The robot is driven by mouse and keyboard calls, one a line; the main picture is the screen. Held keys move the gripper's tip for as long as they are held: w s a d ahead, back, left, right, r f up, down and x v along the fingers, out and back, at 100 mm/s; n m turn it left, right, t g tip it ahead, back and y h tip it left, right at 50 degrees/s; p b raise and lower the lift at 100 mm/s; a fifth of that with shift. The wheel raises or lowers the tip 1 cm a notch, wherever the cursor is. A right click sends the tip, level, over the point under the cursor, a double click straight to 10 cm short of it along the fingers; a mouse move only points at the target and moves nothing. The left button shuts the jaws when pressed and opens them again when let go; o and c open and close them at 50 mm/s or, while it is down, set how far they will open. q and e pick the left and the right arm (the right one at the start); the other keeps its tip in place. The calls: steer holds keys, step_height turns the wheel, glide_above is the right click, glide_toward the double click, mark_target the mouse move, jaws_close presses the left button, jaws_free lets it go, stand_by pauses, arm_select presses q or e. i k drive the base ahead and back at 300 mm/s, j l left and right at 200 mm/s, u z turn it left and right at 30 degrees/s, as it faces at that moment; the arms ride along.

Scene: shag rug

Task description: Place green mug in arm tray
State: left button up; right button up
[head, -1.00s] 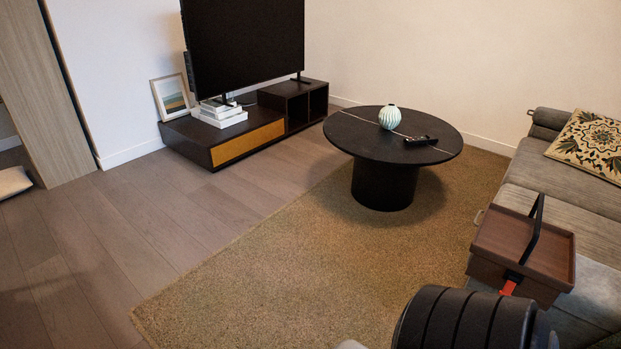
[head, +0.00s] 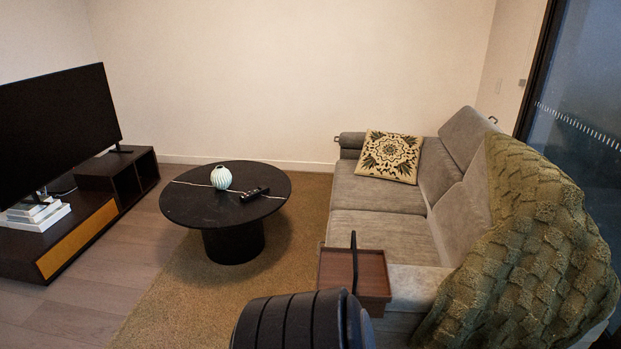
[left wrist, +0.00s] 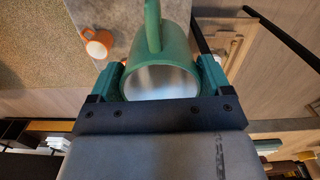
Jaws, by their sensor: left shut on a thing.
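The green mug (left wrist: 175,50) shows in the left wrist view, with its white inside facing the camera and its handle toward the top. My left gripper (left wrist: 160,79) is shut on it, one finger on each side of the body. The mug and the left gripper do not show in the head view. The brown arm tray (head: 336,270) sits on the sofa's near arm, with an upright black bar at its middle. No mug shows in it. My right gripper is in neither view.
The grey sofa (head: 378,208) has a patterned cushion (head: 389,157) and a green knitted throw (head: 530,240). An orange mug (left wrist: 98,43) shows in the left wrist view.

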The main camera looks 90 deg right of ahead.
mark_target(332, 274)
steer(key=u, duration=1.6)
steer(key=k+l+u, duration=0.1)
steer(key=u, duration=0.35)
steer(key=k+l+u, duration=0.1)
steer(key=u, duration=0.3)
steer(key=k+u, duration=0.2)
steer(key=u, duration=0.25)
steer(key=k+u, duration=0.15)
steer(key=u, duration=0.25)
steer(key=k+j+u, duration=0.1)
steer(key=u, duration=0.35)
steer(key=k+l+u, duration=0.15)
steer(key=k+u, duration=0.85)
steer(key=k+j+u, duration=0.1)
steer(key=k+u, duration=0.25)
steer(key=k+j+u, duration=0.2)
steer(key=k+u, duration=0.15)
steer(key=k, duration=0.2)
